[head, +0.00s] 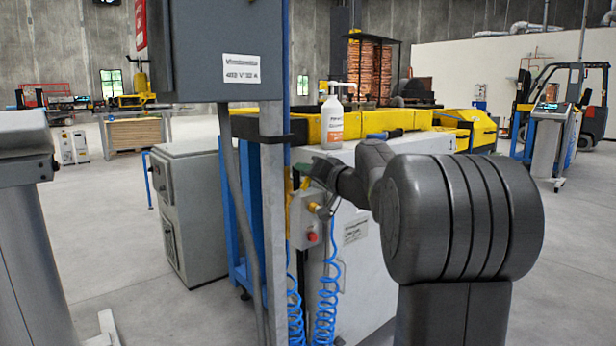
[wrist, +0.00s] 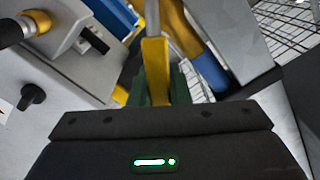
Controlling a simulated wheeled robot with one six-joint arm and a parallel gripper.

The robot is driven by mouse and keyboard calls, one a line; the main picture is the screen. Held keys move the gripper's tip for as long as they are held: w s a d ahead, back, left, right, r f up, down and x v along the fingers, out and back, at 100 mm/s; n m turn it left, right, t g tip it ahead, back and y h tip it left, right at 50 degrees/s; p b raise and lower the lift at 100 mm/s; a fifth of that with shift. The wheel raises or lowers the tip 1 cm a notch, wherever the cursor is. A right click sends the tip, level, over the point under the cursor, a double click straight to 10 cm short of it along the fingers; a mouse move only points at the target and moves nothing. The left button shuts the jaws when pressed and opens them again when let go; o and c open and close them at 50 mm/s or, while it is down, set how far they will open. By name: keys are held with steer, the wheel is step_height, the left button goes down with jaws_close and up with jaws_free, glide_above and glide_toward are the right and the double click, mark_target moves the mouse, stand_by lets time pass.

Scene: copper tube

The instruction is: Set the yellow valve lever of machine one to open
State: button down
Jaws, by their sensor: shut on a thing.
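The yellow valve lever (wrist: 155,62) points up the picture in the wrist view, its near end between the green fingers of my gripper (wrist: 159,88). The gripper is shut on it. In the head view my gripper (head: 318,167) reaches from the right to the front of the white machine (head: 362,262), beside the grey post. A small yellow part (head: 305,183) shows just below it there. The lever's pivot and its exact angle to the pipe cannot be made out.
A grey control box with a red button (head: 312,237) sits just below my gripper. Blue coiled hoses (head: 326,305) hang under it. The grey post (head: 274,230) stands close on the left. A pump bottle (head: 331,118) stands above. A black knob (wrist: 32,97) shows in the wrist view.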

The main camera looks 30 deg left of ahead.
steer(key=c, duration=1.4)
jaws_free()
steer(key=shift+o, duration=0.2)
